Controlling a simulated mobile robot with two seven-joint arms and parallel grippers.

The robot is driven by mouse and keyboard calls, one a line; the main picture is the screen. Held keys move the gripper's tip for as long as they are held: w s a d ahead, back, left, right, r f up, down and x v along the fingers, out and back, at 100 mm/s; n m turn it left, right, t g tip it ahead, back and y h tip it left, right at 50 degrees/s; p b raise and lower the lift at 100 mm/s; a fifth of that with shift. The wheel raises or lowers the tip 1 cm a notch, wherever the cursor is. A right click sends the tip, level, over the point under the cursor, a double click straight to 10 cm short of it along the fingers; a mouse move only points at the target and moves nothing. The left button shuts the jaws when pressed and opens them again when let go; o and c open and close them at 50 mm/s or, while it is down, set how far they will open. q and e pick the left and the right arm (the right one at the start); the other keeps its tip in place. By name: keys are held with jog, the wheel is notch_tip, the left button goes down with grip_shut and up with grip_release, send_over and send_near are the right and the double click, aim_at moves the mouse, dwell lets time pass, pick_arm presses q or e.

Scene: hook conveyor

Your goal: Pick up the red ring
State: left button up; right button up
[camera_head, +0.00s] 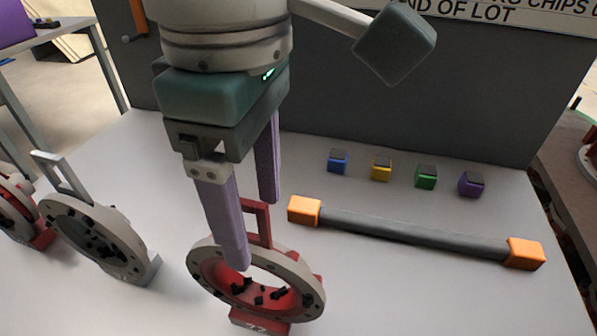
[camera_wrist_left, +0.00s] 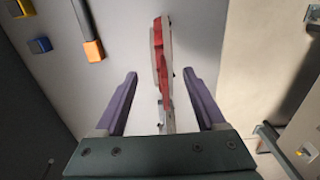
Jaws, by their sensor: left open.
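The red ring (camera_head: 272,325) stands on the white table in the lower middle of the head view. It has a pale grey rim, a red inside with dark bits and a red handle on top. In the left wrist view the ring (camera_wrist_left: 160,60) shows edge-on between and beyond the fingers. My left gripper (camera_head: 255,233) is open, pointing down over the ring. Its near purple finger covers part of the rim, and the far finger is behind the handle. Whether the fingers touch the ring cannot be told. My right gripper is not in view.
A grey ring (camera_head: 62,222) stands left of the red one, and another red-and-grey ring (camera_head: 14,208) is at the left edge. A grey bar with orange ends (camera_head: 410,232) lies to the right. Several small coloured blocks (camera_head: 381,169) sit behind it, before a dark panel (camera_head: 440,120).

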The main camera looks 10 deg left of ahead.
aim_at(258, 244)
pick_arm(q)
notch_tip(258, 244, down, 6)
jog(key=shift+s+f+p, duration=0.15)
jog(key=shift+p, duration=0.2)
jog(key=shift+c, duration=0.2)
grip_shut()
dwell(0.3)
dwell(0.9)
